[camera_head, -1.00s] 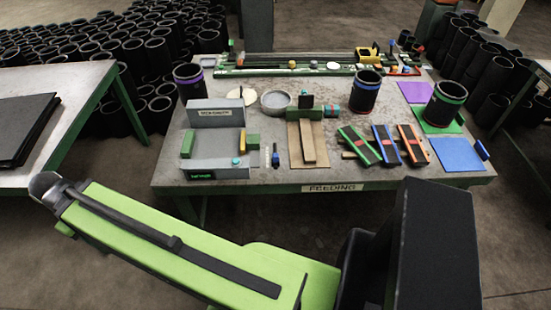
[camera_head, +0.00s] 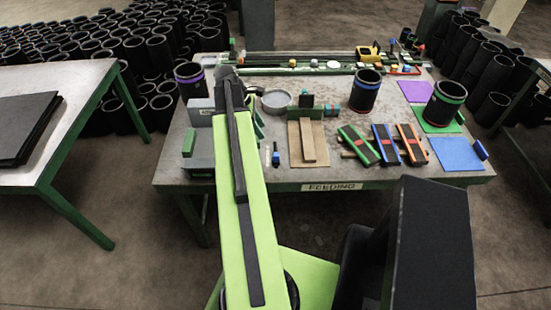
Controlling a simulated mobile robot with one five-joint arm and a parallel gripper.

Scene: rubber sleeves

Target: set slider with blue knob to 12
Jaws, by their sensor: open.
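Low green rails (camera_head: 310,72) run along the back of the table, with several small coloured knobs on and around them. They are too small for me to tell which is the slider with the blue knob, and I cannot read any scale or setting. My green arm (camera_head: 245,210) reaches forward over the left part of the table, its far joint (camera_head: 224,74) near the back left. My gripper does not show clearly; the arm hides the space behind it.
The table (camera_head: 335,172) carries a grey station (camera_head: 200,160) partly behind my arm, a round grey dish (camera_head: 277,101), a brown board (camera_head: 321,150), three coloured tilted blocks, and black sleeves (camera_head: 366,92) at the right. Another table (camera_head: 75,110) stands at the left.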

